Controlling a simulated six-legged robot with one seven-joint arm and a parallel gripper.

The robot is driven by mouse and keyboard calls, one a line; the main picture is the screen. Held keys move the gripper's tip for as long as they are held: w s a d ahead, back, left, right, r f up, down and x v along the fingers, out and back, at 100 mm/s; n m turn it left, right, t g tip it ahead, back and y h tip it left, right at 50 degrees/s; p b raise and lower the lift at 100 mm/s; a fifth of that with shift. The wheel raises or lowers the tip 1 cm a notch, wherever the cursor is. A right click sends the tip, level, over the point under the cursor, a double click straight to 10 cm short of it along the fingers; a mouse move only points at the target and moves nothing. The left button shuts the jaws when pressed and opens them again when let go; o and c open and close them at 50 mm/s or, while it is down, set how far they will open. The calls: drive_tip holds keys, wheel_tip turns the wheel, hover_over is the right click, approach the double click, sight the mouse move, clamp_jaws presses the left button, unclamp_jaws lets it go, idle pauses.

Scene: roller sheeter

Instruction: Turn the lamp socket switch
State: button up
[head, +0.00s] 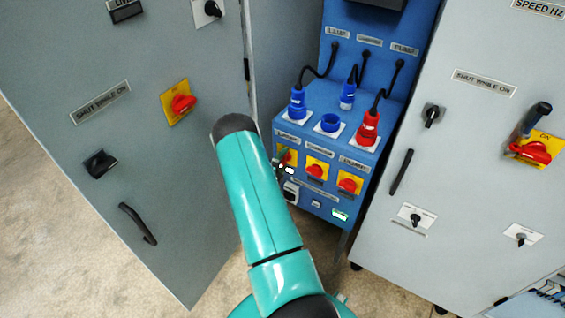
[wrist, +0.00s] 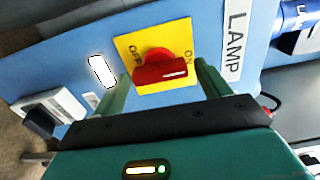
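The lamp socket switch is a red rotary knob (wrist: 160,68) on a yellow plate with OFF and ON marks, beside a LAMP label (wrist: 235,38) in the wrist view. In the head view its yellow plate (head: 291,155) is the leftmost of three on the blue panel, partly hidden by my gripper (head: 284,166). In the wrist view my gripper (wrist: 162,88) is open, with one green finger on each side of the knob. Gaps show between fingers and knob; contact cannot be told. The knob's bar lies roughly across the line between the OFF and ON sides.
Two more red switches (head: 316,170) (head: 349,184) sit close to the right. Above them are blue and red plugs (head: 368,128) with black cables. Grey cabinets (head: 200,210) (head: 450,190) stand on both sides.

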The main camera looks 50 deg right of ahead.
idle(0.3)
drive_tip(key=s+a, duration=0.1)
drive_tip(key=a, duration=1.2)
drive_tip(key=shift+s+a, duration=0.15)
drive_tip(key=shift+a, duration=0.15)
